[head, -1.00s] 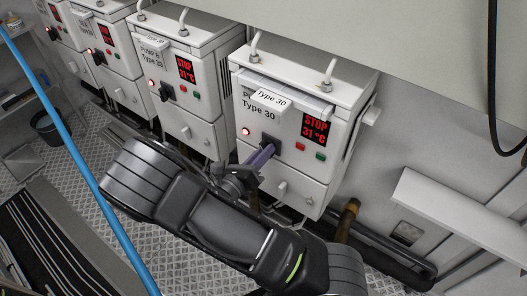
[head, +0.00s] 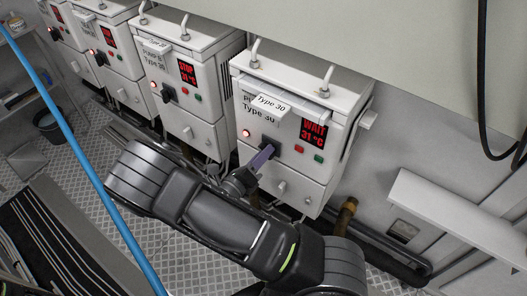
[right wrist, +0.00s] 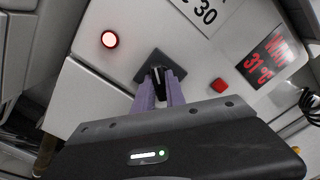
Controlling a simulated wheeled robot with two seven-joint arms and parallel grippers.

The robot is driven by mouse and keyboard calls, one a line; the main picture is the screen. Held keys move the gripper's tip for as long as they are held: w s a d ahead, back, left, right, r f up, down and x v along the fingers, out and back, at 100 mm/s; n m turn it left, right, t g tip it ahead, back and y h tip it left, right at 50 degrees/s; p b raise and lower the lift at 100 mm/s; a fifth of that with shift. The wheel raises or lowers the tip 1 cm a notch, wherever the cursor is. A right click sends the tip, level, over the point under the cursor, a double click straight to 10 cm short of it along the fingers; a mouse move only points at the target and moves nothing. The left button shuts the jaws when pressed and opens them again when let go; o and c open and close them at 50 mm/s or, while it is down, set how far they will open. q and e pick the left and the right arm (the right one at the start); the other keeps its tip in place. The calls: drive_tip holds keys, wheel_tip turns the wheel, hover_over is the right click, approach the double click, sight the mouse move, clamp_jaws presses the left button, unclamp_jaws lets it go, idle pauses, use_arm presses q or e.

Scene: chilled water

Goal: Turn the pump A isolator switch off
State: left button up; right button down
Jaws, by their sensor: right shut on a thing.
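The nearest control box (head: 292,108) carries a black rotary switch (head: 269,147) on a dark square plate, which also shows in the right wrist view (right wrist: 148,64). My right gripper (head: 263,157) reaches it from below left. In the right wrist view its purple fingers (right wrist: 160,80) are shut on the switch's dark handle, one on each side. The handle is partly hidden between them, so its exact angle is hard to tell. The box's display (head: 313,130) reads WAIT 31 °C. My left gripper is out of view.
A lit red lamp (head: 246,133) sits left of the switch; a red button (head: 299,149) and a green button (head: 319,158) sit right. Similar boxes (head: 190,85) stand in a row to the left.

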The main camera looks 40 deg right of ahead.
idle(0.4)
drive_tip(key=shift+n+p, duration=0.4)
drive_tip(key=c, duration=1.5)
unclamp_jaws()
drive_tip(key=shift+a, duration=0.15)
drive_tip(key=v, duration=0.4)
drive_tip(key=shift+s+a+p, duration=0.1)
drive_tip(key=shift+a+p, duration=0.25)
drive_tip(key=shift+a, duration=0.05)
